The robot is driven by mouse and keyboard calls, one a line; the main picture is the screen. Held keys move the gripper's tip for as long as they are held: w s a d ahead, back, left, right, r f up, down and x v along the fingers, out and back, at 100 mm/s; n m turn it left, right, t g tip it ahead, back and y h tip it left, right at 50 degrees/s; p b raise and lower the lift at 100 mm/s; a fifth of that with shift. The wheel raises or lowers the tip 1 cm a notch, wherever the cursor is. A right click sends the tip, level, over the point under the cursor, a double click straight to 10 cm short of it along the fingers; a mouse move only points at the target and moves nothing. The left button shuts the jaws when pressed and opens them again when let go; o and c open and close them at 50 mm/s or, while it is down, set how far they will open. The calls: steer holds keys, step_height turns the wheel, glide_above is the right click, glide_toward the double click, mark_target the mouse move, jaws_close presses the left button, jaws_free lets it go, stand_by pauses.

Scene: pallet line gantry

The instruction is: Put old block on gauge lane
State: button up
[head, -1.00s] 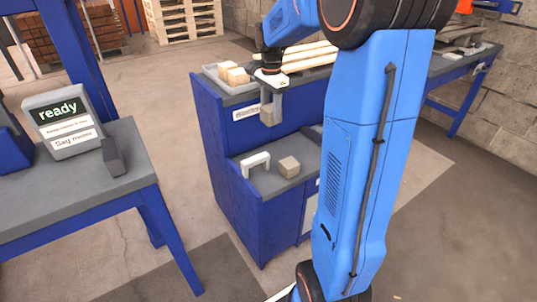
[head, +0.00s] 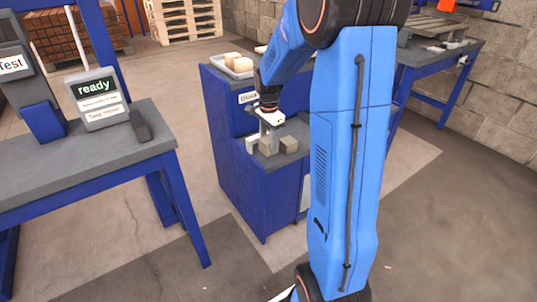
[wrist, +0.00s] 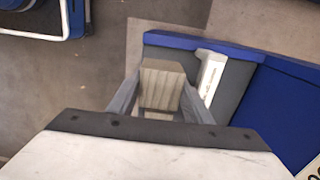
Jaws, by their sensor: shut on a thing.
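My gripper (head: 270,133) is shut on a tan-grey block (head: 266,148), with its fingers pointing down over the low shelf (head: 262,163) of the blue cabinet. In the wrist view the block (wrist: 160,86) sits between the two fingers (wrist: 157,98), its ribbed face showing. A second, similar block (head: 289,144) stands on the shelf just right of the held one. A white arch-shaped gauge (head: 251,145) stands on the shelf to the left, partly hidden by my gripper; it shows beside the right finger in the wrist view (wrist: 211,76). I cannot tell whether the held block touches the shelf.
A grey tray (head: 226,66) with light blocks (head: 238,62) stands on the cabinet's upper level. A grey-topped table (head: 80,165) with a "ready" display (head: 97,98) is at left. A workbench (head: 435,55) stands at back right. Floor between table and cabinet is clear.

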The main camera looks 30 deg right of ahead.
mark_target(269, 152)
steer(key=shift+f, duration=2.25)
steer(key=shift+f, duration=0.1)
steer(key=o, duration=1.1)
step_height(269, 152, up, 12)
steer(key=shift+r, duration=0.1)
steer(key=s+a+r+n+t, duration=0.1)
steer(key=s+a+r+n, duration=0.35)
steer(key=s, duration=0.35)
steer(key=s+a+r+n+t, duration=0.1)
steer(key=s+a+r+n, duration=0.25)
steer(key=s+a, duration=0.3)
steer(key=shift+s+a+f+n+t, duration=0.4)
steer(key=shift+s+a+n, duration=0.4)
steer(key=shift+s+n, duration=1.3)
steer(key=shift+s+a+f+n+t, duration=0.45)
steer(key=shift+s+a+n, duration=0.5)
steer(key=shift+s, duration=2.2)
steer(key=shift+s+a+f+n+t, duration=0.25)
steer(key=shift+s+a+n+t, duration=0.35)
steer(key=shift+s+n, duration=1.6)
